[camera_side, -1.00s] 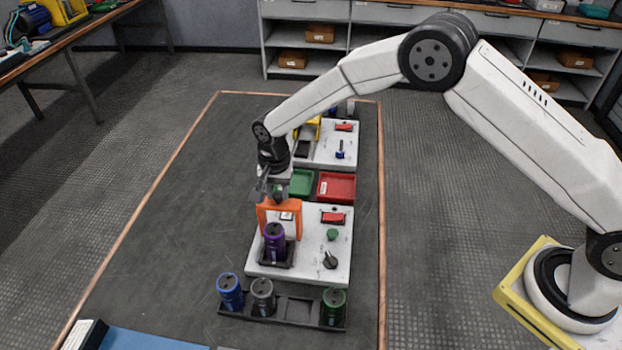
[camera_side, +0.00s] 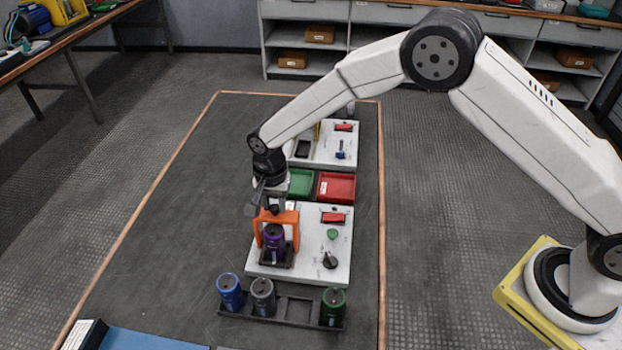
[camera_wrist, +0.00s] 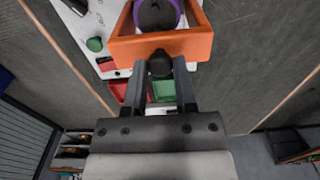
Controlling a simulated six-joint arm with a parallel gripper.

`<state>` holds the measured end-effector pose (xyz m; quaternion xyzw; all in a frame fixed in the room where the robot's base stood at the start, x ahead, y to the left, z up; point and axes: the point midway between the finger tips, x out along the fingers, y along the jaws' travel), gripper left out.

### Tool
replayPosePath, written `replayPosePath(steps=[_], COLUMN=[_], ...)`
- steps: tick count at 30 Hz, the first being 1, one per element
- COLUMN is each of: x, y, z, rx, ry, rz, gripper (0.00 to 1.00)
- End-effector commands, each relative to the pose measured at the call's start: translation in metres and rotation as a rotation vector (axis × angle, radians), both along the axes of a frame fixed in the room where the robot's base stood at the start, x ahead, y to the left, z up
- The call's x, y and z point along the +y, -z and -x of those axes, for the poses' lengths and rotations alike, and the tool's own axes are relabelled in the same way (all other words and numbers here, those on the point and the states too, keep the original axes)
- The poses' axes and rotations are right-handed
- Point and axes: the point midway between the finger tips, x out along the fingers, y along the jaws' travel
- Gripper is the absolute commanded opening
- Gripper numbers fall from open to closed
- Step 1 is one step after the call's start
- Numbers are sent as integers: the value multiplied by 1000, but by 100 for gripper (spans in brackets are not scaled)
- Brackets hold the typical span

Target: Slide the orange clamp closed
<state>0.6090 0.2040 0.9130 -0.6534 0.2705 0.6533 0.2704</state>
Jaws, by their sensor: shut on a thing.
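The orange clamp (camera_side: 281,216) is an upright frame on the near white panel (camera_side: 318,262). It now stands close around the purple capacitor (camera_side: 274,243), which sits upright in a dark holder. In the wrist view the orange clamp (camera_wrist: 162,47) frames the purple-rimmed top of the capacitor (camera_wrist: 156,15). My gripper (camera_side: 272,209) is at the clamp's far side. In the wrist view its fingers (camera_wrist: 160,68) are shut on the clamp's black knob (camera_wrist: 160,62). Whether the clamp is at its end stop cannot be seen.
A dark rack (camera_side: 293,309) with blue, grey and green capacitors stands in front of the panel. The panel also carries a red switch (camera_side: 333,217), a green button (camera_side: 332,234) and a black knob (camera_side: 330,260). Green (camera_side: 300,183) and red (camera_side: 337,187) trays lie behind. The mat at left is clear.

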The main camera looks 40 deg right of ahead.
Motion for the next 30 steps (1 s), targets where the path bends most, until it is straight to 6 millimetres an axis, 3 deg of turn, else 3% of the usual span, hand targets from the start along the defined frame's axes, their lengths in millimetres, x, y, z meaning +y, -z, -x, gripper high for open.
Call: replayPosePath(steps=[30], x=[21], y=[0], z=[21], rx=[1], ry=[0], rz=[0], gripper=[0])
